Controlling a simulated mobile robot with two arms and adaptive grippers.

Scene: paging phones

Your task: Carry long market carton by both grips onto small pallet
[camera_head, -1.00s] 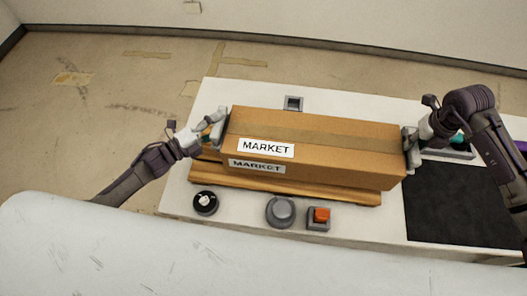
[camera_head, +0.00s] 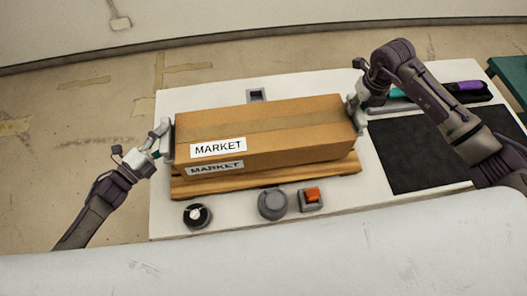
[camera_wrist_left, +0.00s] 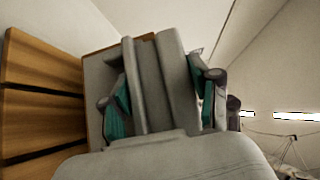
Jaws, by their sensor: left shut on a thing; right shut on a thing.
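The long brown market carton (camera_head: 265,122), with white MARKET labels, is level over the small wooden pallet (camera_head: 266,183) on the white table. Its ends roughly line up with the pallet's ends. I cannot tell whether its underside touches the slats. My left gripper (camera_head: 160,146) is shut on the grey grip at the carton's left end. In the left wrist view, its teal-padded fingers (camera_wrist_left: 158,92) flank the grey grip bar, with pallet slats (camera_wrist_left: 40,90) to the left. My right gripper (camera_head: 358,106) is shut on the right-end grip, whose contact is partly hidden.
A grey socket (camera_head: 257,95) is behind the carton. A dark mat (camera_head: 415,155) and a purple-handled tool (camera_head: 468,87) lie to the right.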

